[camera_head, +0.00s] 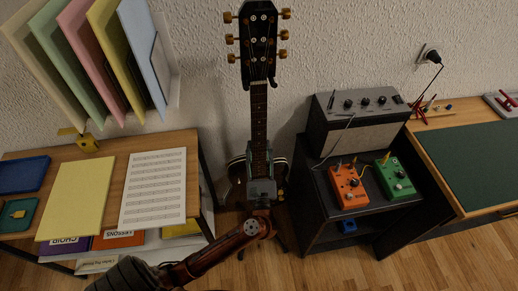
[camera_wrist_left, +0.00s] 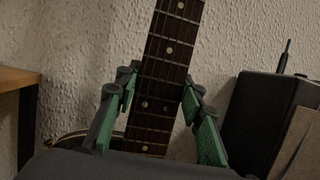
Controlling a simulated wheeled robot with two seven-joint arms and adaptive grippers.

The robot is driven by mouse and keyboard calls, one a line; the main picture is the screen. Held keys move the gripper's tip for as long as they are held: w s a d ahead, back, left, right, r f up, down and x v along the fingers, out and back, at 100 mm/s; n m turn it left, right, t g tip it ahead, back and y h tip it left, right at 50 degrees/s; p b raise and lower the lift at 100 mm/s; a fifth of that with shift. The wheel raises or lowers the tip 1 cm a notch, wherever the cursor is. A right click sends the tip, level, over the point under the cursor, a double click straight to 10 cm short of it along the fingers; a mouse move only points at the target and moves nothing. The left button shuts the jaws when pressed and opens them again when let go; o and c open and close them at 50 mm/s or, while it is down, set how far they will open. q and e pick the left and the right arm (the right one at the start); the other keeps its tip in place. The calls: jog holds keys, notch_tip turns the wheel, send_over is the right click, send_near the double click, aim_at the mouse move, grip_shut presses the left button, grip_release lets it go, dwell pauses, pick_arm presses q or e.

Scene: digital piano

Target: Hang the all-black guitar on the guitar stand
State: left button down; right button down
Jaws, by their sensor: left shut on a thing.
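A dark guitar (camera_head: 258,118) stands nearly upright against the white wall, its black headstock (camera_head: 258,30) with gold tuners at the top. My left gripper (camera_head: 263,170) reaches up from below and is shut on the guitar's neck, low down near the body. The left wrist view shows its green-padded fingers (camera_wrist_left: 157,95) on both sides of the fretboard (camera_wrist_left: 165,65). My gripper and arm cover part of the guitar body (camera_head: 237,182). A dark prong shows on each side just under the headstock; I cannot tell whether the headstock rests on them. My right gripper is out of view.
A wooden desk (camera_head: 103,150) with yellow and music sheets stands left. A dark cabinet (camera_head: 310,205) with an amplifier (camera_head: 360,135), an orange pedal (camera_head: 347,186) and a green pedal (camera_head: 395,176) stands close right. Coloured folders (camera_head: 95,60) hang on the wall at upper left.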

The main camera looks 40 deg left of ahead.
pick_arm(q)
jog(key=shift+r, duration=0.35)
jog(key=c, duration=1.4)
grip_release()
jog(key=shift+s+f, duration=0.1)
jog(key=shift+o, duration=0.9)
jog(key=shift+f, duration=0.55)
jog(key=shift+r+b+v, duration=0.1)
jog(key=shift+b+v, duration=0.15)
jog(key=shift+v, duration=0.95)
jog(key=shift+r+b+v, duration=0.15)
jog(key=shift+b+v, duration=0.1)
jog(key=shift+v, duration=0.95)
jog(key=shift+d, duration=0.1)
jog(key=shift+s, duration=0.1)
jog(key=v, duration=1.2)
